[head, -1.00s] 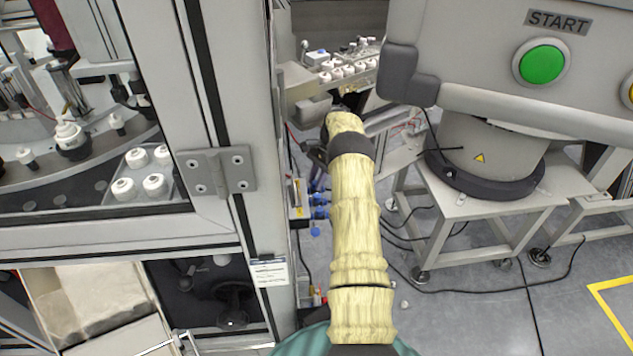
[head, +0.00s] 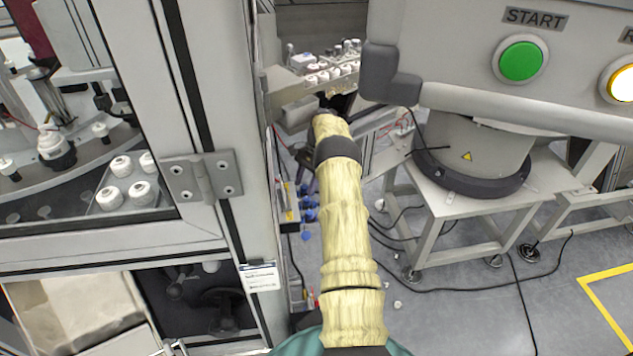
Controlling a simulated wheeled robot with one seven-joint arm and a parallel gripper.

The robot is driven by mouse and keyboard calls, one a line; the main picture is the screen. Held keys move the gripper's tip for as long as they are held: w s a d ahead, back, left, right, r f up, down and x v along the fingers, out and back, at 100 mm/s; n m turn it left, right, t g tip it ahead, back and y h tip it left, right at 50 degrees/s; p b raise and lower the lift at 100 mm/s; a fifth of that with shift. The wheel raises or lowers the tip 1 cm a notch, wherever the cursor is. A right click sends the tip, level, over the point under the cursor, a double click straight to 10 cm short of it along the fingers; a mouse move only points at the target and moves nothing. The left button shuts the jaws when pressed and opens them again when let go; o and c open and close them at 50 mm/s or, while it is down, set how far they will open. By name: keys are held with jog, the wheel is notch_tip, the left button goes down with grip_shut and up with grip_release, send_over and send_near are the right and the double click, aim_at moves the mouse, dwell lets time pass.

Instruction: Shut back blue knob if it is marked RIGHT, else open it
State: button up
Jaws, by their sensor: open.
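Several small blue knobs (head: 309,215) sit in a cluster on the side of the machine cabinet, just left of my arm. I cannot tell which one is the back knob, and no RIGHT mark is legible on them. My gripper (head: 304,160) shows only as a small dark part beyond my arm, just above the knobs in the picture. It is open, with nothing seen in it. My arm hides much of the area around it, and I cannot tell whether it touches a knob.
The glass-doored cabinet (head: 225,120) stands close on the left. A panel with a green START button (head: 520,61) is at upper right. A tray of white caps (head: 330,72) lies behind my arm. A robot pedestal on a metal stand (head: 470,205) and floor cables are at right.

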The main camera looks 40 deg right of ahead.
jog(key=m+p, duration=0.1)
jog(key=m, duration=0.1)
jog(key=m+t+p, duration=0.1)
jog(key=m, duration=0.1)
jog(key=shift+s+r+t, duration=0.15)
jog(key=shift+s+t, duration=0.05)
jog(key=shift+t, duration=0.1)
jog(key=m+t+p, duration=0.1)
jog(key=m, duration=0.1)
jog(key=m+p, duration=0.1)
jog(key=m, duration=0.2)
jog(key=shift+s+a+t+h, duration=0.1)
jog(key=shift+t+h, duration=0.3)
jog(key=b+v, duration=0.1)
jog(key=v, duration=1.6)
